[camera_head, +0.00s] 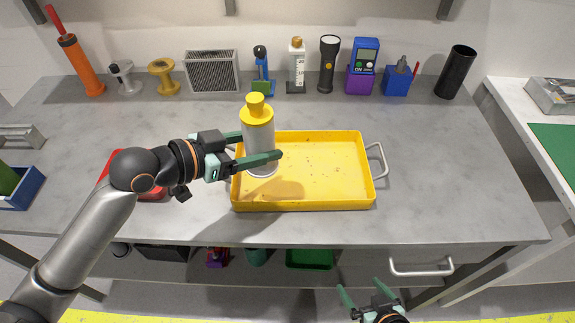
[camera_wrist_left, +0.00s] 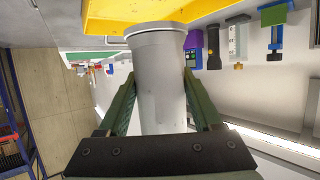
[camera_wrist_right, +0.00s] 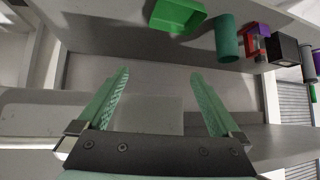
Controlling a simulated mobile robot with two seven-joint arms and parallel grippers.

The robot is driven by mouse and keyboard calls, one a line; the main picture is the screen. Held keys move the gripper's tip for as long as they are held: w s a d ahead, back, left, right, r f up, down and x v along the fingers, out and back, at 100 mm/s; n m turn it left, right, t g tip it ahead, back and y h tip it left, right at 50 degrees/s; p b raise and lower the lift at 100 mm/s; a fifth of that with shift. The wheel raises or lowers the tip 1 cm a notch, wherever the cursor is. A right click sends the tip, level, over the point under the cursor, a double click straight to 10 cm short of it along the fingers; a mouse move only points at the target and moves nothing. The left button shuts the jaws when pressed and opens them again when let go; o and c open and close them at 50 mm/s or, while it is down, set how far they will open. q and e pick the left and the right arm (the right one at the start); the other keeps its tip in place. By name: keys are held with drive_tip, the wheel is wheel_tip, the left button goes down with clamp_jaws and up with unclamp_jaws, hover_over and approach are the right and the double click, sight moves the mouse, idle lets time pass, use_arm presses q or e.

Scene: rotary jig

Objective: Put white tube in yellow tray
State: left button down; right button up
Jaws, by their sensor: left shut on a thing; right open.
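A white tube (camera_head: 260,140) with a yellow cap is upright at the left end of the yellow tray (camera_head: 330,204). My left gripper (camera_head: 262,147) is shut on the tube, with one green finger on either side of it. The left wrist view also shows the white tube (camera_wrist_left: 160,80) between the fingers, with the yellow tray (camera_wrist_left: 105,22) beyond its end. Whether the tube's base touches the tray floor I cannot tell. My right gripper (camera_head: 362,292) is open and empty, low in front of the table; its spread fingers (camera_wrist_right: 158,90) show in the right wrist view.
A red object (camera_head: 150,190) is partly hidden behind my left arm. A row of items, including a flashlight (camera_head: 328,62) and a black cylinder (camera_head: 455,72), lines the back of the grey table. A green bin (camera_head: 310,259) sits on the shelf below. The table right of the tray is clear.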

use_arm(q)
drive_tip(key=d+f, duration=0.1)
drive_tip(key=w+d+f, duration=0.1)
drive_tip(key=d+f, duration=0.2)
drive_tip(key=f, duration=0.1)
drive_tip(key=shift+w+d+f, duration=0.15)
drive_tip(key=shift+w+d, duration=0.1)
drive_tip(key=shift+w, duration=0.15)
drive_tip(key=f, duration=0.3)
drive_tip(key=shift+w+d+f+b, duration=0.1)
drive_tip(key=shift+d+f+b, duration=0.05)
drive_tip(key=shift+d+b, duration=0.25)
drive_tip(key=shift+a+f, duration=0.1)
drive_tip(key=shift+f, duration=0.15)
drive_tip(key=shift+f, duration=0.15)
drive_tip(key=shift+c, duration=0.3)
unclamp_jaws()
drive_tip(key=v, duration=1.2)
